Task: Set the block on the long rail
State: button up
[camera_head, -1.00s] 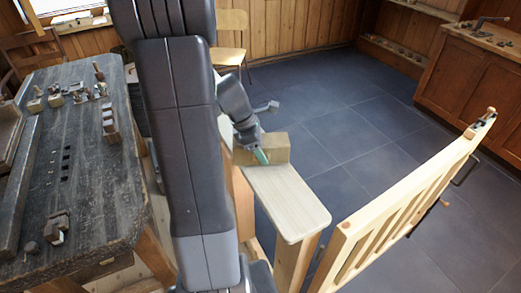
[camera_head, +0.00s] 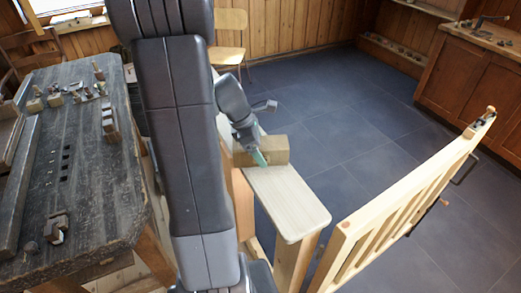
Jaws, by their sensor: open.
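A tan wooden block (camera_head: 275,149) sits on the long pale rail (camera_head: 290,200), across its top surface. My gripper (camera_head: 258,158) is at the block's left end, pointing down, with a greenish finger showing against the block's near side. It is open. The other finger is hidden, and I cannot tell whether either finger touches the block. My own arm covers part of the rail's left side and its far stretch.
A dark, worn workbench (camera_head: 90,180) with several small wooden pieces stands at the left. A slatted wooden frame (camera_head: 400,215) stands at the right of the rail. A chair (camera_head: 231,38) stands at the back. The tiled floor between is clear.

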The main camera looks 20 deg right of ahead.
jog(key=v, duration=1.1)
jog(key=x, duration=1.2)
jog(key=shift+s+f, duration=0.1)
jog(key=shift+f, duration=0.05)
jog(key=shift+r, duration=1.9)
